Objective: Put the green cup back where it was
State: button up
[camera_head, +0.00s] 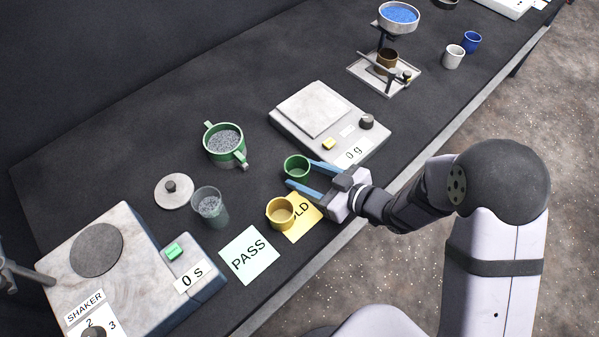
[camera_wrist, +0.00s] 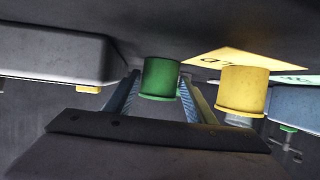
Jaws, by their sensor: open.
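The green cup (camera_head: 296,167) stands upright and looks empty on the dark bench, between the scale and the yellow cup. It also shows in the wrist view (camera_wrist: 160,80), between the fingers. My gripper (camera_head: 300,176) is open, its blue fingers reaching toward the cup from the right. One finger passes by the cup's right side and the other lies on its near side. I cannot tell whether either finger touches it.
A yellow cup (camera_head: 281,212) stands on a yellow HOLD card (camera_head: 303,222), close to my near finger. A scale (camera_head: 318,112) reading 0 g lies behind. A green PASS card (camera_head: 249,255), a clear beaker (camera_head: 210,206) and a green-rimmed sieve (camera_head: 225,144) with grey grains are to the left.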

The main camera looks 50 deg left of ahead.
jog(key=b+v, duration=0.1)
jog(key=v, duration=0.8)
jog(key=shift+d, duration=0.15)
jog(key=shift+w+d, duration=0.1)
jog(key=shift+w, duration=0.35)
jog(key=w+d+m+t, duration=0.1)
jog(key=w, duration=0.1)
jog(key=w+d+m+t+h, duration=0.1)
jog(key=w+d+t, duration=0.1)
jog(key=w, duration=0.1)
jog(key=w+d+f+m+t+h, duration=0.1)
jog(key=w, duration=0.2)
jog(key=shift+w+d+f+t, duration=0.1)
jog(key=shift+d+f+t, duration=0.05)
jog(key=shift+d+t, duration=0.2)
jog(key=w+d+m+t+h, duration=0.2)
jog(key=w+d+m+h, duration=0.2)
jog(key=d, duration=0.7)
jog(key=w+d+m+t+h, duration=0.2)
jog(key=w+d+m+h, duration=0.25)
jog(key=d, duration=0.65)
jog(key=s+d+m+g+h, duration=0.3)
jog(key=s+d+m, duration=0.15)
jog(key=d, duration=0.35)
jog(key=s+d+m+g, duration=0.2)
jog(key=s+m+g, duration=0.1)
jog(key=s, duration=0.9)
jog(key=shift+d+r+m+g, duration=0.2)
jog(key=shift+d+m+g, duration=0.15)
jog(key=shift+g, duration=0.1)
